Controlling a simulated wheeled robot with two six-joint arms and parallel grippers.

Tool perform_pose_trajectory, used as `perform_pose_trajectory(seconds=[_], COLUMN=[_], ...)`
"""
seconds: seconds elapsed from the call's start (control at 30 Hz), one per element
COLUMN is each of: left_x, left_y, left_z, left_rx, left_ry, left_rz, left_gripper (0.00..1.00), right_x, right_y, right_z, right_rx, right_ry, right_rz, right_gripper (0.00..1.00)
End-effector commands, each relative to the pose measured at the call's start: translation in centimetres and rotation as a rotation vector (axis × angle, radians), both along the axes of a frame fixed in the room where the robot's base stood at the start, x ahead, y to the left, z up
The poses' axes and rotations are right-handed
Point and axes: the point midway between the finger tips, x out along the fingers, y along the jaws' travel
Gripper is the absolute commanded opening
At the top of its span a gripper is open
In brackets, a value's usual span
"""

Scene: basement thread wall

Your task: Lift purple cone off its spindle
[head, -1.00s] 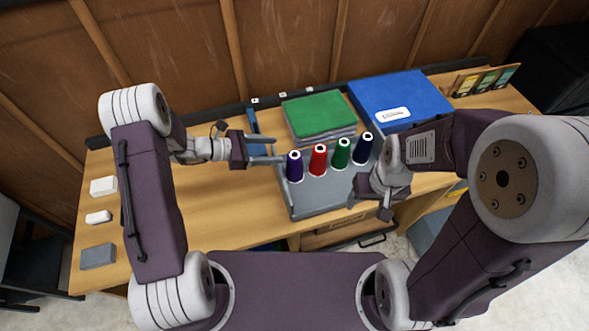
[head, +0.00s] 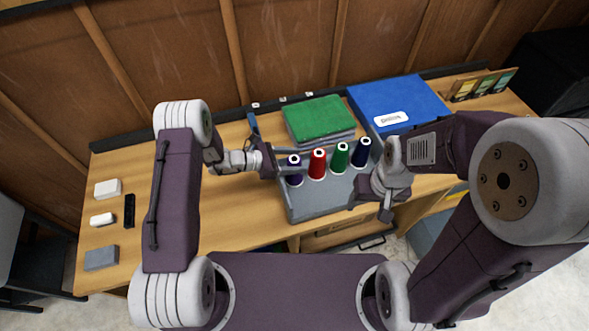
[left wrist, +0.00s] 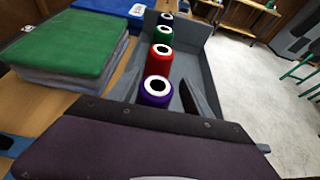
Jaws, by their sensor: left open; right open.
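The purple cone (head: 294,179) stands upright at the left end of a row of thread cones in a grey tray (head: 312,206). Its white top with a dark centre shows in both views. My left gripper (head: 289,163) is open at the purple cone, reaching in from the left across its upper part. In the left wrist view the purple cone (left wrist: 157,92) sits between the two spread fingers, with no clear contact. Its lower part and spindle are hidden. My right gripper (head: 371,208) is open and empty near the tray's front right corner.
Red (head: 318,165), green (head: 340,158) and navy (head: 362,153) cones stand in line to the right. Stacked green cloth (head: 318,116) and a blue box (head: 400,100) are behind. Small blocks (head: 101,257) lie far left; bare wooden tabletop lies between.

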Motion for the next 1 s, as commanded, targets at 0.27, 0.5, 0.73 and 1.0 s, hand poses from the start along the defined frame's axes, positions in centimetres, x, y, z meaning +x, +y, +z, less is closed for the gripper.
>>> perform_pose_trajectory(seconds=[0.27, 0.5, 0.73, 1.0], left_x=[0.0, 0.0, 0.0, 0.1], left_y=[0.1, 0.1, 0.1, 0.1], left_z=[0.0, 0.0, 0.4, 5.6], left_rx=[0.000, 0.000, 0.000, 0.001], left_ry=[0.000, 0.000, -0.001, -0.007], left_rz=[0.000, 0.000, 0.000, 0.000], left_gripper=[0.19, 0.00, 0.00, 0.00], right_x=[0.0, 0.0, 0.0, 0.0], right_y=[0.0, 0.0, 0.0, 0.0], right_z=[-0.1, 0.0, -0.1, -0.4], right_rx=[0.000, 0.000, 0.000, 0.000], right_ry=[0.000, 0.000, 0.000, 0.000], right_rz=[0.000, 0.000, 0.000, 0.000], right_gripper=[0.66, 0.66, 0.66, 0.66])
